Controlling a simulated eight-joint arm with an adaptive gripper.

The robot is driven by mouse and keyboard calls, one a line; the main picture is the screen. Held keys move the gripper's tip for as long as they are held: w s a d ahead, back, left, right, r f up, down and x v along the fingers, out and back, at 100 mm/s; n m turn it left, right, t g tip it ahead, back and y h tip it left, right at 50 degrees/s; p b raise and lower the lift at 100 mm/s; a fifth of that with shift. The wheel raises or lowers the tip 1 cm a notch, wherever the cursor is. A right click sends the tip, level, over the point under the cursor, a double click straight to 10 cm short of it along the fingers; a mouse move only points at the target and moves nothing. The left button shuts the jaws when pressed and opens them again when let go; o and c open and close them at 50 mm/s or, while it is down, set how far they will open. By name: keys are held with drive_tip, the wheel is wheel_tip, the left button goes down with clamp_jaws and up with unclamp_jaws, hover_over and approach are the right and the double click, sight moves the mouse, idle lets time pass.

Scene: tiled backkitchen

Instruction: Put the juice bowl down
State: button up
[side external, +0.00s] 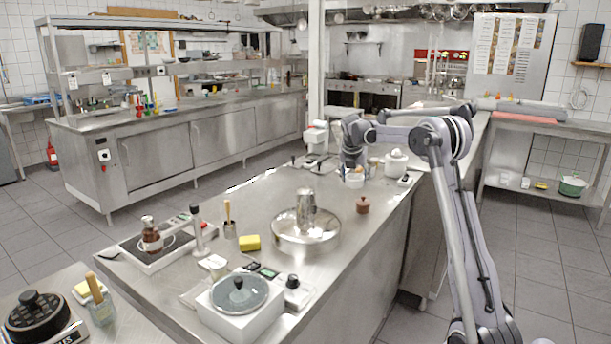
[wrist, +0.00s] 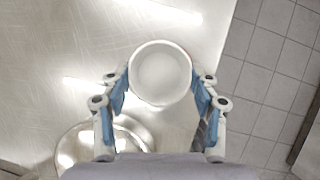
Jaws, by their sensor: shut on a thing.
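The juice bowl is a small white round bowl (wrist: 160,75), seen from above between my fingers in the wrist view. In the side view a white bowl (side external: 355,181) shows low under my gripper (side external: 352,165), close to the steel counter. My gripper (wrist: 159,95) has blue-padded fingers on the left and right sides of the bowl and is shut on it. The bowl looks upright. I cannot tell whether its underside touches the counter, and its contents look plain white.
A wide round metal pan (side external: 290,243) with a steel cylinder (side external: 306,205) stands nearer on the counter. A brown pot (side external: 363,205) and a white lidded jar (side external: 396,162) are to the right. A white machine (side external: 318,142) stands behind. The counter edge and tiled floor (wrist: 265,80) lie right.

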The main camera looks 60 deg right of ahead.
drive_tip(key=w+a+f, duration=0.1)
drive_tip(key=w+f, duration=0.1)
drive_tip(key=w, duration=0.1)
drive_tip(key=w+a+f, duration=0.1)
drive_tip(key=w+f, duration=0.1)
drive_tip(key=w, duration=0.1)
drive_tip(key=w+a+f, duration=0.1)
drive_tip(key=w+f, duration=0.1)
drive_tip(key=w, duration=0.1)
drive_tip(key=shift+w+a, duration=0.15)
drive_tip(key=shift+w, duration=0.15)
drive_tip(key=shift+f, duration=1.95)
drive_tip(key=shift+f, duration=0.2)
drive_tip(key=o, duration=1.3)
drive_tip(key=shift+c, duration=0.2)
drive_tip(key=shift+r, duration=0.25)
drive_tip(key=v, duration=1.2)
